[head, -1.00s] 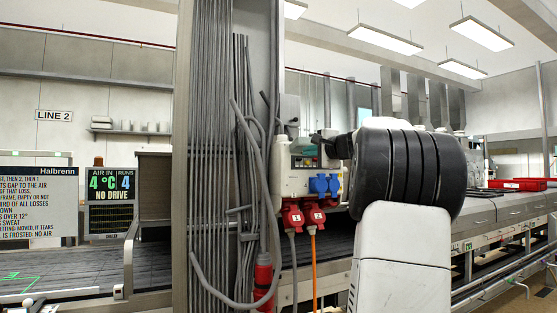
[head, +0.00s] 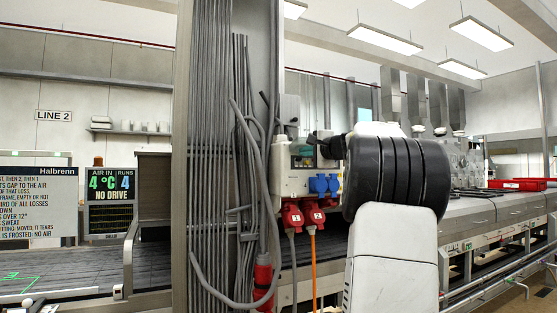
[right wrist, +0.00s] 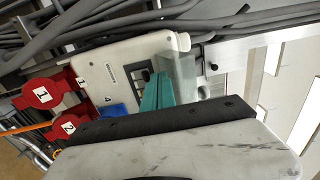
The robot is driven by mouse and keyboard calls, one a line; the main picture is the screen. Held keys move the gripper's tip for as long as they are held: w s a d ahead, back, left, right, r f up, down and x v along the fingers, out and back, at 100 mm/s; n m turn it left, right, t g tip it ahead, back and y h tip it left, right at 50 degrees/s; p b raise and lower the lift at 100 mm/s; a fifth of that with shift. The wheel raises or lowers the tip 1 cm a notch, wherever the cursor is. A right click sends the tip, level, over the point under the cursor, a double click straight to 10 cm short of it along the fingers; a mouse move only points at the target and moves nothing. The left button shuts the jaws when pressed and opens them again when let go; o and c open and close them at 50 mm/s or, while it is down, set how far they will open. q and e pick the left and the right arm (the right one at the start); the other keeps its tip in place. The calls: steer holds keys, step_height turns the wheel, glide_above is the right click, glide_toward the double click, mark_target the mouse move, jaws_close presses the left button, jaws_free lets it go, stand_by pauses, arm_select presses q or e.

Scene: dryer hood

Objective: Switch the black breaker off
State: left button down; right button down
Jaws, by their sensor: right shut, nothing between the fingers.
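The pale distribution box (head: 290,182) hangs on the grey column in the head view. It also shows in the right wrist view (right wrist: 120,55), with a dark breaker opening (right wrist: 139,74) in its face. My right gripper (head: 305,151) is at the upper front of the box. Its teal fingers, in the right wrist view (right wrist: 155,90), are shut with nothing between them, close over the opening; I cannot tell whether they touch anything. The fingers and gripper body hide part of the opening, so the black breaker and its lever position cannot be made out. My left gripper is out of view.
A clear flap (right wrist: 181,72) stands beside the fingers. Red sockets (head: 292,217) with hanging cables and blue sockets (head: 324,184) sit low on the box. Loose grey conduit (head: 270,190) runs just left of it. A display (head: 111,192) reads NO DRIVE.

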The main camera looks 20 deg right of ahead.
mark_target(300, 159)
steer(key=shift+w, duration=1.25)
steer(key=shift+s, duration=0.15)
steer(key=shift+a+f, duration=0.1)
steer(key=shift+f, duration=0.95)
steer(key=s+r, duration=0.1)
steer(key=s, duration=0.5)
steer(key=shift+d, duration=0.25)
